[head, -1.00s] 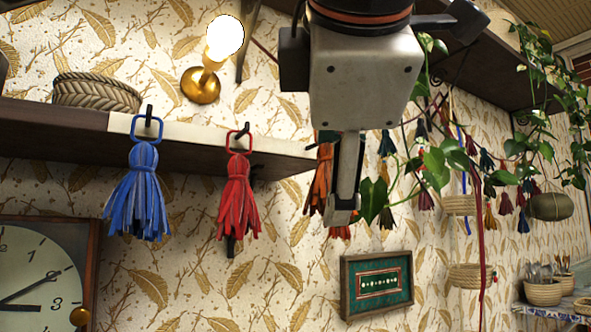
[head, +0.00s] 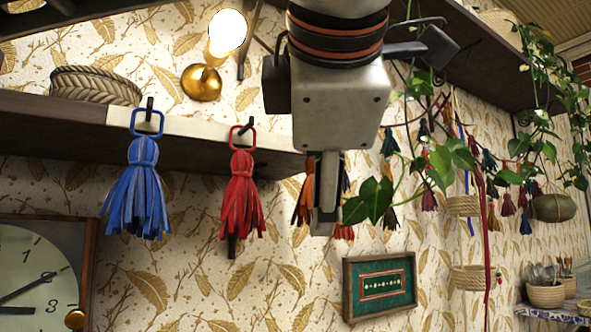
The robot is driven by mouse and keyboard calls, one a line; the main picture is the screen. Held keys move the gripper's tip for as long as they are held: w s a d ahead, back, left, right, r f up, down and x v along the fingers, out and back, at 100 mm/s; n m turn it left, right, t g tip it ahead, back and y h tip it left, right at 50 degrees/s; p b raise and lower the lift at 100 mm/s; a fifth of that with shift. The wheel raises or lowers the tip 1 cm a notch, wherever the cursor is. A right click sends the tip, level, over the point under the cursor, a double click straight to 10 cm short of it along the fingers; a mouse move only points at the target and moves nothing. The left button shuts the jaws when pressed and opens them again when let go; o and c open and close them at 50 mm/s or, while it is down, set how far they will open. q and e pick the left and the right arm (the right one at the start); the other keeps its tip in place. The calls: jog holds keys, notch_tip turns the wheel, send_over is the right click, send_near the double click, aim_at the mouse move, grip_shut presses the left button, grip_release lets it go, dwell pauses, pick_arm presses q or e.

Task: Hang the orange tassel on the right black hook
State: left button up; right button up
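The orange tassel (head: 304,202) hangs near the right end of the shelf, partly hidden behind my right gripper (head: 325,222). The gripper points down in front of it. The fingers overlap in this view, so I cannot tell whether they are open or grip the tassel. The tassel's top is hidden. A blue tassel (head: 140,190) hangs by its square loop on a black hook (head: 149,104) at the shelf edge. A red tassel (head: 241,195) hangs on another black hook (head: 246,126) to its right. Any hook farther right is hidden behind my gripper. My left gripper is out of view.
The wooden shelf (head: 60,135) holds a woven basket (head: 95,84). A lit wall lamp (head: 205,80) is above. A clock (head: 35,275) and a framed picture (head: 380,284) are below. Leafy vines (head: 450,160) and more tassels hang to the right.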

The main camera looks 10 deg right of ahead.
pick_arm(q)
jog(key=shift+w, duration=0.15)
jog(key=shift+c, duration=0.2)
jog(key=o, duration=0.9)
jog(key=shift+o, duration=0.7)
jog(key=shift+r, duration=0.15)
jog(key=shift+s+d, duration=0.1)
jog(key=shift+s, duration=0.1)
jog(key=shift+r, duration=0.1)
